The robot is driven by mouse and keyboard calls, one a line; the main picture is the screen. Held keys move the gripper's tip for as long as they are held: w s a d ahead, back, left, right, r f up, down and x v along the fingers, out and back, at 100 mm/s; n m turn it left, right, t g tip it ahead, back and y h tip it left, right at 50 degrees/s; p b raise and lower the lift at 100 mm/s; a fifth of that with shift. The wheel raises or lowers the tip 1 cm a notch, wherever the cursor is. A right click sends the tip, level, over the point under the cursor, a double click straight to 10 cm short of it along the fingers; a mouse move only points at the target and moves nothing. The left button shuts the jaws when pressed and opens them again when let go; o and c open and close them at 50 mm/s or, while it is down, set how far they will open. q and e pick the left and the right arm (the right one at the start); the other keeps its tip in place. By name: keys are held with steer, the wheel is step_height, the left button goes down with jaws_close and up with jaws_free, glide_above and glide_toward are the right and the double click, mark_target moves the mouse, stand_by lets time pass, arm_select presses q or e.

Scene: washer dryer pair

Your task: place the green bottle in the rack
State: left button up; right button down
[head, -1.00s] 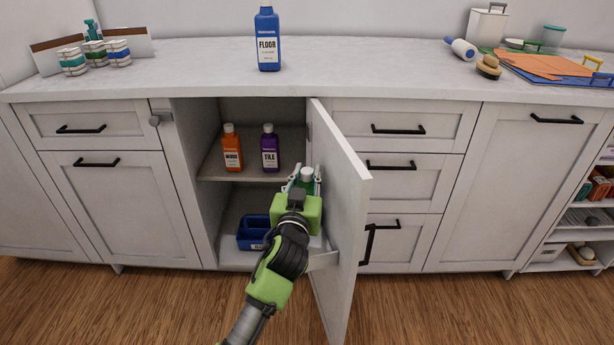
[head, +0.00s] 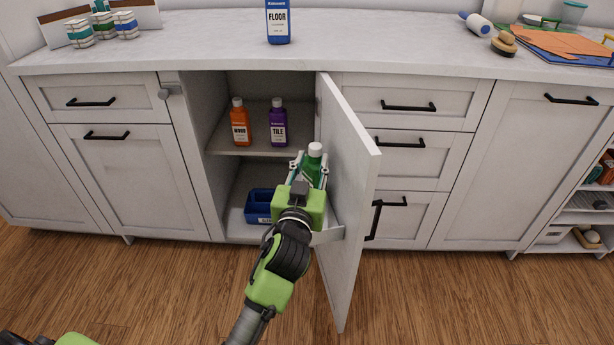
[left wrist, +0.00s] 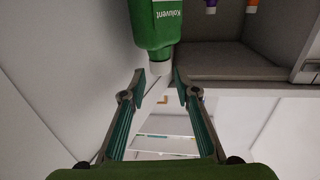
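The green bottle (head: 312,168) with a white cap stands upright just inside the open cabinet door; its lower part is hidden behind my gripper. The left wrist view shows the bottle (left wrist: 160,25) upside down, with its cap just beyond the fingertips. My left gripper (head: 308,172) is open, its fingers apart and nothing held between them; it also shows in the left wrist view (left wrist: 159,82). A pale rack (head: 329,235) runs low along the door's inner side. Whether the bottle's base rests in it is hidden. My right gripper is not in view.
The open cabinet door (head: 350,190) stands close to the right of my gripper. A blue caddy (head: 259,206) is on the cabinet floor. An orange bottle (head: 240,125) and a purple bottle (head: 278,125) stand on the shelf. A blue bottle (head: 278,24) is on the counter.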

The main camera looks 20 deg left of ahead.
arm_select(q)
steer(key=s, duration=0.6)
steer(key=s+a+f+g, duration=0.2)
steer(key=s+f+g, duration=0.2)
steer(key=s+f, duration=0.3)
steer(key=s+a+f+g, duration=0.2)
steer(key=s+f+g, duration=0.3)
steer(key=f, duration=0.4)
steer(key=s+d+f+m+g+h, duration=0.1)
steer(key=s+f+g, duration=0.1)
steer(key=s, duration=0.7)
steer(key=s+d+f+m+g+h, duration=0.1)
steer(key=s+f+m+g, duration=0.1)
steer(key=s+f, duration=0.3)
steer(key=s+g, duration=0.1)
steer(key=s, duration=0.2)
steer(key=shift+s+d+m+h, duration=0.25)
steer(key=shift+s+m+h, duration=0.05)
steer(key=shift+s+h, duration=0.1)
steer(key=shift+w, duration=0.1)
